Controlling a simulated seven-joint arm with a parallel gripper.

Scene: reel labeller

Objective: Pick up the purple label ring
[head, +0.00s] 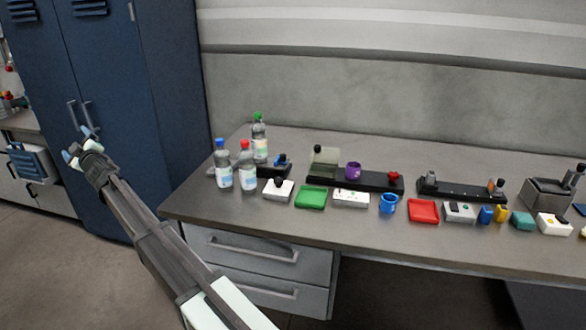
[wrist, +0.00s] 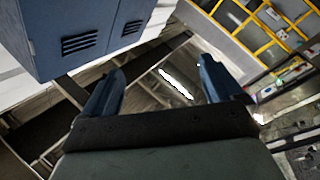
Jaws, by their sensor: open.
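The purple label ring (head: 353,172) sits upright on a long black base (head: 376,180) on the bench, beside a clear, box-like part (head: 324,160). Part of its underside meets the base, and its fine shape is too small to tell. My gripper (head: 78,143) is far to the left of the bench, raised in front of the blue cabinet. It also shows in the wrist view (wrist: 160,72), with its two blue fingers spread apart and nothing between them. The ring is not visible in the wrist view.
Several bottles (head: 223,163) stand at the bench's left end. The blue cabinet (head: 110,90) stands behind my gripper. The bench's back strip is clear.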

